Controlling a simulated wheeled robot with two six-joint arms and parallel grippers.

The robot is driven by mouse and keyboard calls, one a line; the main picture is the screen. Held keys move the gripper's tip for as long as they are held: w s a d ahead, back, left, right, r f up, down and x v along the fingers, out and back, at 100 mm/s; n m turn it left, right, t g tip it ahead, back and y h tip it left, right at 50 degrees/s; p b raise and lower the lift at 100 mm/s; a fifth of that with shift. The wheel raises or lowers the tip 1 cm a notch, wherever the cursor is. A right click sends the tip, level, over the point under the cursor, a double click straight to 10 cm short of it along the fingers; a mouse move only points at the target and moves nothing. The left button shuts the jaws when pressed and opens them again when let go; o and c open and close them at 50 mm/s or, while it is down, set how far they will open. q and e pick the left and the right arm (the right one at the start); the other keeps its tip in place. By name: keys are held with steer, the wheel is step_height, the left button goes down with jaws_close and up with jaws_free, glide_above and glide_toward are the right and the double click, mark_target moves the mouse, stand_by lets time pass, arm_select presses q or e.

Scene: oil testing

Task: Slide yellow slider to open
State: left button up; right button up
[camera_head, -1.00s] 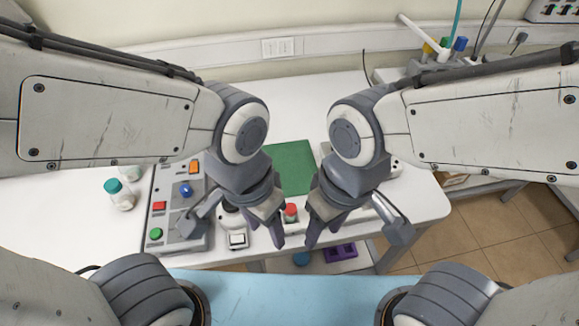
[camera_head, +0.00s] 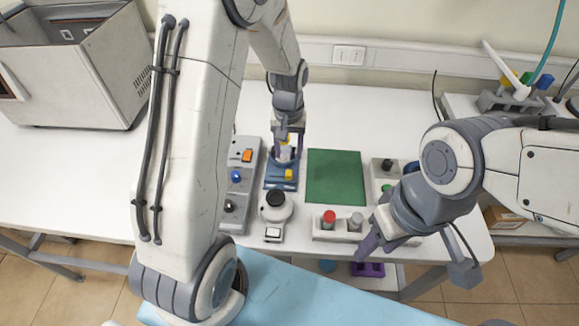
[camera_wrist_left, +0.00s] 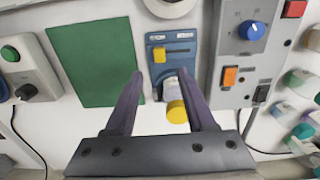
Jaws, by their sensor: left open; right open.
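A blue device (camera_head: 281,184) stands on the white table, left of the green mat. Its small yellow slider (camera_head: 289,174) sits on the front part of its top. In the left wrist view the yellow slider (camera_wrist_left: 159,55) lies ahead of the fingers, in a horizontal slot. A vial with a yellow cap (camera_wrist_left: 176,111) stands at the device's far end, between the open fingers. My left gripper (camera_wrist_left: 160,74) is open, points down over the device and holds nothing. In the head view its fingers are partly hidden. My right gripper (camera_head: 414,258) is open and empty at the table's front right.
A grey control panel (camera_head: 239,185) stands close on the left of the device. A round white unit (camera_head: 275,206) is in front of it. The green mat (camera_head: 334,177) is clear. Bottles with coloured caps (camera_wrist_left: 299,80) stand beyond the panel.

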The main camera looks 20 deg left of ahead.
mark_target(289, 172)
arm_select(q)
step_height(289, 172, down, 8)
steer(key=shift+f+p, duration=0.1)
steer(key=shift+p, duration=0.65)
jaws_close()
stand_by(1.0)
